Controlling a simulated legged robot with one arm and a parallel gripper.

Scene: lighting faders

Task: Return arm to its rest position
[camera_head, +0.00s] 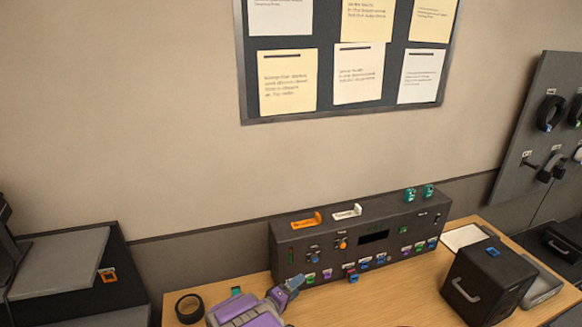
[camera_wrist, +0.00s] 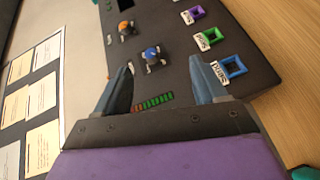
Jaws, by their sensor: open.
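My gripper (camera_head: 287,287) is at the lower middle of the head view, in front of the left end of the dark lighting console (camera_head: 350,265). In the wrist view my gripper (camera_wrist: 162,60) has its two blue-grey fingers spread wide apart with nothing held between them. The console face (camera_wrist: 175,75) fills the space past the fingers. A blue knob (camera_wrist: 152,54) shows between the fingertips, with an orange knob (camera_wrist: 126,29) beyond it. A red and green level meter (camera_wrist: 155,102) shows nearer the palm. I cannot tell whether a fingertip touches the console.
The wooden table (camera_head: 380,300) carries a black roll (camera_head: 189,308) to the left and a dark box with a handle (camera_head: 490,285) to the right. A notice board (camera_head: 330,55) hangs on the wall behind. Headphones (camera_head: 549,113) hang on a panel at right.

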